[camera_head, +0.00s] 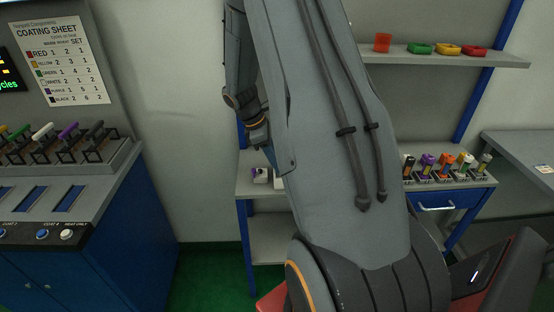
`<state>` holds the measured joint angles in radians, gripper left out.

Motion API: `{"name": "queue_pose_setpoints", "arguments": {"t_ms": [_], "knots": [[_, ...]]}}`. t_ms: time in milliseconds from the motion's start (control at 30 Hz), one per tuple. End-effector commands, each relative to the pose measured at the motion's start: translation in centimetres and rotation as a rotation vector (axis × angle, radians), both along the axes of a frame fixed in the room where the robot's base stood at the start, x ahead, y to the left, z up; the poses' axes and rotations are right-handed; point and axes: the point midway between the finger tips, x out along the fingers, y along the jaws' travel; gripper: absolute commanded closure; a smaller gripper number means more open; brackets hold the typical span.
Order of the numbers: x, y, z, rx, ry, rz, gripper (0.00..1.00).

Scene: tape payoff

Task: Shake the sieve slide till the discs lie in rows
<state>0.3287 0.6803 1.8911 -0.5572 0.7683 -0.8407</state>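I see no sieve slide and no discs in this view. My arm fills the middle of the picture and hides much of what is behind it. Part of my arm's wrist shows left of the big link, in front of the wall and shelf unit. My gripper's fingers do not show.
A lever console (103,160) on a blue cabinet (125,230) stands at left, below a coating sheet (62,62). Several coloured-topped holders line a lower shelf (470,182) at right.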

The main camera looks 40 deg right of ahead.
Motion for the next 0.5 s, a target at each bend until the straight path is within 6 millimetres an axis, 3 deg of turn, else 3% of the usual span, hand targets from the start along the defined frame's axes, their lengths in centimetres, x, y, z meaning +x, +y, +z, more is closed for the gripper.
{"name": "queue_pose_setpoints", "arguments": {"t_ms": [367, 500], "knots": [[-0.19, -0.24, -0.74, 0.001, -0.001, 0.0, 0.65], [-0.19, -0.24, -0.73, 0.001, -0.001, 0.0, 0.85]]}}
